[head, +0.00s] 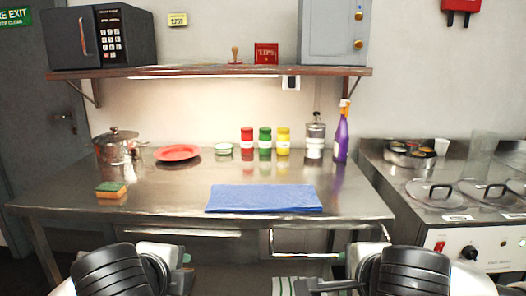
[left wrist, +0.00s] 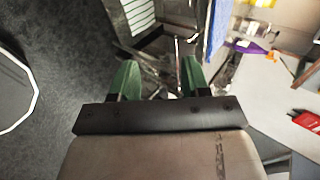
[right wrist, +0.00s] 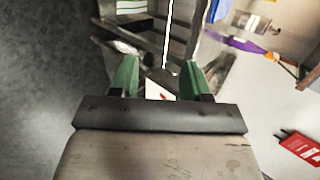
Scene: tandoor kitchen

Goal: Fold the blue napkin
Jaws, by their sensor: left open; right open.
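The blue napkin (head: 263,198) lies flat near the front edge of the steel table, right of its middle. It is a wide rectangle with a slightly uneven front right edge; I cannot tell how many layers it has. Part of it also shows at the top of the left wrist view (left wrist: 214,30) and the right wrist view (right wrist: 218,9). My left gripper (left wrist: 155,78) is open and empty, with green fingers apart. My right gripper (right wrist: 160,76) is also open and empty. Both are in front of the table, apart from the napkin.
The steel table (head: 170,200) has clear room left of the napkin. A sponge (head: 111,190) lies at the front left. A pot (head: 117,147), red plate (head: 178,152), red jar (head: 247,141) and purple spray bottle (head: 341,135) stand behind. A stove (head: 470,235) is at right.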

